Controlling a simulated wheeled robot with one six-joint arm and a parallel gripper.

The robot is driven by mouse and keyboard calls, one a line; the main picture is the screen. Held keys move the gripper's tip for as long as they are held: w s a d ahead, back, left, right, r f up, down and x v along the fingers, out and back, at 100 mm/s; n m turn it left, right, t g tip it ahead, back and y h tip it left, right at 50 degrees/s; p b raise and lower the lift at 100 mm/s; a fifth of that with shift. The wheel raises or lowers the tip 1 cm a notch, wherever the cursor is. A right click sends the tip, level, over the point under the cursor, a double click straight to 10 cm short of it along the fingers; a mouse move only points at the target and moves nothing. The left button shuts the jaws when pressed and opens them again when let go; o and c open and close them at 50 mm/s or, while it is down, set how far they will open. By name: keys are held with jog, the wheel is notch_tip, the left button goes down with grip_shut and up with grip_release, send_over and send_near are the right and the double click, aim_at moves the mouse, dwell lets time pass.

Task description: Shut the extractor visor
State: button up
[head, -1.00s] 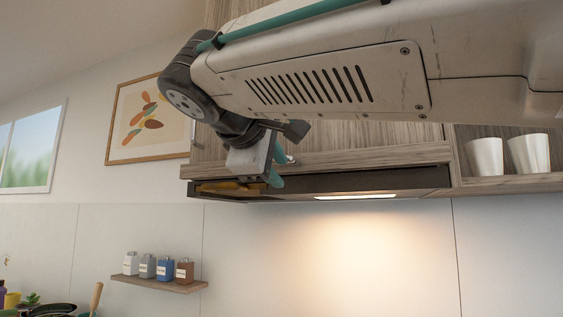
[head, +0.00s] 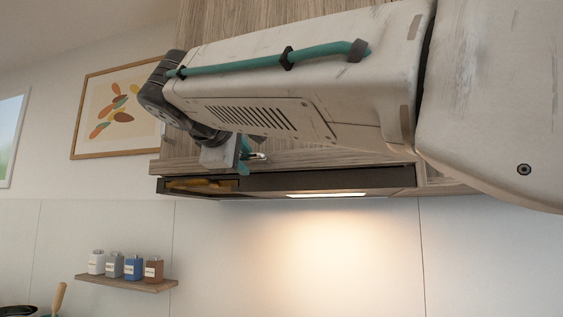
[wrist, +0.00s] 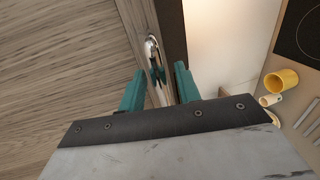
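The extractor visor (head: 330,158) is the wood-grain strip along the hood's front, under the cabinet. The hood's dark underside (head: 330,179) shows below it, with a lit lamp. A chrome handle (wrist: 153,48) is fixed on the strip; part of it shows in the head view (head: 257,156). My gripper (head: 243,162) is at the left part of the visor, beside the handle. In the wrist view, its two teal fingers (wrist: 160,88) stand apart, with the handle's near end between and just ahead of them. I cannot tell whether they touch it.
The wooden cabinet (head: 230,30) rises directly above the hood. A shelf (head: 125,284) with several small bottles is on the wall at lower left, below a framed picture (head: 112,110). In the wrist view, a yellow mug (wrist: 282,81) and a dark hob (wrist: 300,30) lie far below.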

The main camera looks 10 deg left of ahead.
grip_shut()
jog(key=shift+r+x, duration=0.2)
jog(key=shift+x, duration=0.7)
jog(key=shift+r+x, duration=0.15)
jog(key=shift+x, duration=0.7)
jog(key=shift+w, duration=0.1)
grip_release()
jog(key=shift+w, duration=0.15)
jog(key=shift+d, duration=0.1)
